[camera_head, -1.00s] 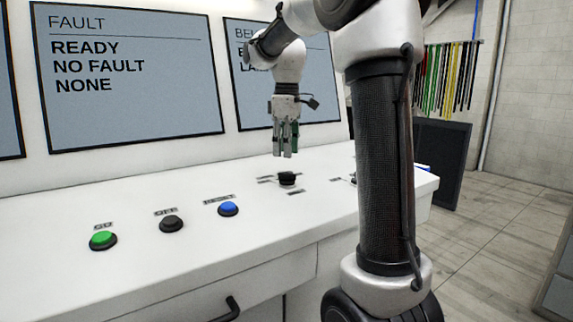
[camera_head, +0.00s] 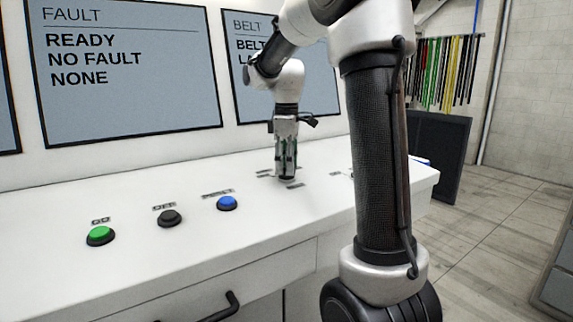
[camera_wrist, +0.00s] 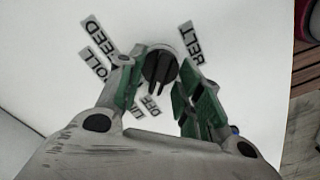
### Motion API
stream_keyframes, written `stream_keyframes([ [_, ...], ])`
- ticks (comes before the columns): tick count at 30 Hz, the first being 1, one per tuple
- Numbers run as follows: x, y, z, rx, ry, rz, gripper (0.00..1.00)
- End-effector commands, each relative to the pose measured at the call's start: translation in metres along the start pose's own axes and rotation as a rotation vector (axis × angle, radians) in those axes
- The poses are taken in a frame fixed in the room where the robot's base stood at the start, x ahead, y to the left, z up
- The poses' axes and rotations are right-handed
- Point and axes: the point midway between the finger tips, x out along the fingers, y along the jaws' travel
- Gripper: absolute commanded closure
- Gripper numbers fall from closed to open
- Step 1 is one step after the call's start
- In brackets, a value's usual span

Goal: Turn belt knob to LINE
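The belt knob (camera_wrist: 158,66) is a black round dial with a raised grip bar, on the white console top. The BELT label (camera_wrist: 190,41) lies beside it in the wrist view. An OFF label (camera_wrist: 149,104) and a partly hidden label starting "LI" (camera_wrist: 130,110) lie on the side nearer my gripper's palm. My gripper (camera_head: 286,174) points down over the knob in the head view and largely hides it there. In the wrist view its green-padded fingers (camera_wrist: 158,72) are apart, one on each side of the knob. Contact with the knob cannot be told.
Two more labels (camera_wrist: 93,48), partly covered, lie left of the knob in the wrist view. Green (camera_head: 100,235), dark (camera_head: 169,218) and blue (camera_head: 227,203) buttons stand on the console (camera_head: 190,258) to the left. Screens (camera_head: 130,75) rise behind.

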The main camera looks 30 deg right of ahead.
Motion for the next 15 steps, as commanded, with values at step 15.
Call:
stream_keyframes([
  [15, 0.0008, 0.0000, 0.0000, 0.000, 0.000, 0.000, 1.00],
])
